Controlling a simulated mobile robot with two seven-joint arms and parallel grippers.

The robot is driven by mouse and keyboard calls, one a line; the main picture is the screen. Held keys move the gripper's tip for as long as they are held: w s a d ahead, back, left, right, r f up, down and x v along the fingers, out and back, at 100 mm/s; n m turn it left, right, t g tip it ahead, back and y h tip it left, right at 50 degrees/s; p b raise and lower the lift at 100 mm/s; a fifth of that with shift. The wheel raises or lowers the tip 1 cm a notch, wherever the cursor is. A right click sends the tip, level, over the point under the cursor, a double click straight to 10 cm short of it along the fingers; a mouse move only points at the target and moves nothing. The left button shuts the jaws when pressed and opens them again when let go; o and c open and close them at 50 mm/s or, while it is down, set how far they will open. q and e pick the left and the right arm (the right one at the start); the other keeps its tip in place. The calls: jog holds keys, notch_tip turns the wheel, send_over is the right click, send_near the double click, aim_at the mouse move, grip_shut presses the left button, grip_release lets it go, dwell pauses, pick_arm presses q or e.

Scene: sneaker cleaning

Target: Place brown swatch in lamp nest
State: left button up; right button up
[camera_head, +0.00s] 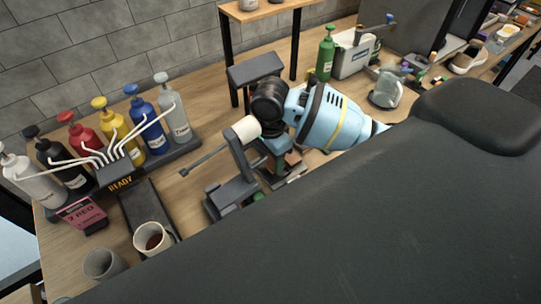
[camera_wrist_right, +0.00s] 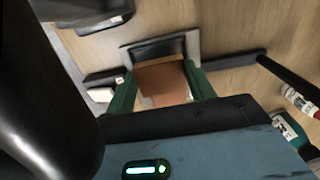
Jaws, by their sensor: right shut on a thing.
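The brown swatch (camera_wrist_right: 163,84) is held between the green fingers of my right gripper (camera_wrist_right: 162,73) in the wrist view. A dark square frame with a grey border (camera_wrist_right: 193,44), which looks like the lamp nest, lies just beyond the swatch in the wrist view. The swatch overlaps its near edge there; I cannot tell whether they touch. My left gripper is not in view.
A grey stand with a pale roller (camera_head: 243,130) and a crank stands close left of my right gripper. Several pump bottles (camera_head: 115,125) stand in a rack at left. Two cups (camera_head: 152,238) are at the front left. A green bottle (camera_head: 326,55) stands behind.

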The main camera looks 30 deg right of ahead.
aim_at(270, 161)
jog(key=shift+f, duration=0.55)
jog(key=o, duration=1)
notch_tip(270, 161, up, 13)
jog(key=shift+r, duration=0.1)
